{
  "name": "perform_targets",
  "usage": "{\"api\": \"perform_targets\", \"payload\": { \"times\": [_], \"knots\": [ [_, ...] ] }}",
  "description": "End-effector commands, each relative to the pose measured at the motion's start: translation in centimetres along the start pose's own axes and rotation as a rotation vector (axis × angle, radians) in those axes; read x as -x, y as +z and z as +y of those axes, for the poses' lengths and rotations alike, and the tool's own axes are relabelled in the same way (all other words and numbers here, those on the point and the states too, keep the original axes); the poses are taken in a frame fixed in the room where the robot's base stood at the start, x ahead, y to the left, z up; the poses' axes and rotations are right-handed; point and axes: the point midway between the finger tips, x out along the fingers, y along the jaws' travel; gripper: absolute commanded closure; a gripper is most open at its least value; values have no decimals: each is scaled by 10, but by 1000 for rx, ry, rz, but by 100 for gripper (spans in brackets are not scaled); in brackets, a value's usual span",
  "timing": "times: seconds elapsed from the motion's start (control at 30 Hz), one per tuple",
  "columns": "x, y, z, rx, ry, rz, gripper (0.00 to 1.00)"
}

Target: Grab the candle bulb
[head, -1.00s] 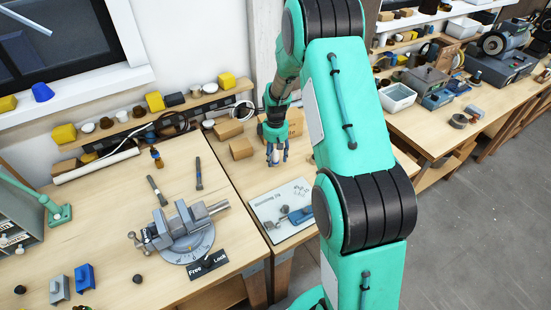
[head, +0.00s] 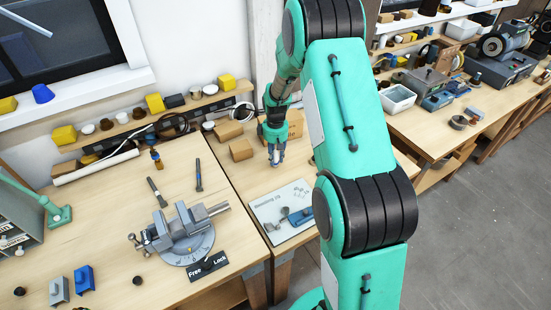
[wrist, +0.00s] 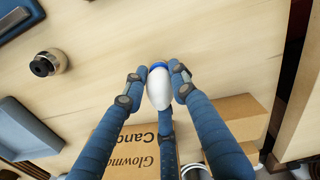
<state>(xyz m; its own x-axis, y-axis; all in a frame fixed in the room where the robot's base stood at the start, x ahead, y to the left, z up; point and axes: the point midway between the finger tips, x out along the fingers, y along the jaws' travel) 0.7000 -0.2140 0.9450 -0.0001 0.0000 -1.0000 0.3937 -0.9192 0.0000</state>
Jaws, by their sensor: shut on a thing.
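The candle bulb (wrist: 159,92) is white and elongated, with a blue end. In the wrist view it sits between the blue fingers of my gripper (wrist: 160,80), which are shut on it. A third finger shows behind it. In the head view my gripper (head: 275,157) is low over the narrow bench, behind the pale rewiring board. The bulb is hardly visible there. I cannot tell whether it touches the bench.
A cardboard box (wrist: 130,145) with dark lettering is close to the fingers. A small brown box (head: 241,149) stands left of the gripper. The rewiring board (head: 265,207) lies in front. A grey vise (head: 185,232) stands on the left bench.

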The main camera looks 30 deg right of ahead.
Motion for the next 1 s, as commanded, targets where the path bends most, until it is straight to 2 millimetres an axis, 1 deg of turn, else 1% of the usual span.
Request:
{"api": "perform_targets", "payload": {
  "times": [0.17, 0.27, 0.47, 0.8, 1.0],
  "knots": [
    [18, 0, 0, 0, 1, 1, 96],
    [33, -1, 1, 0, 2, 3, 96],
    [34, 23, -19, 0, -1, -1, 96],
    [39, 70, -59, 0, -1, -1, 96],
    [42, 95, -80, 0, 0, -1, 96]
  ]
}}
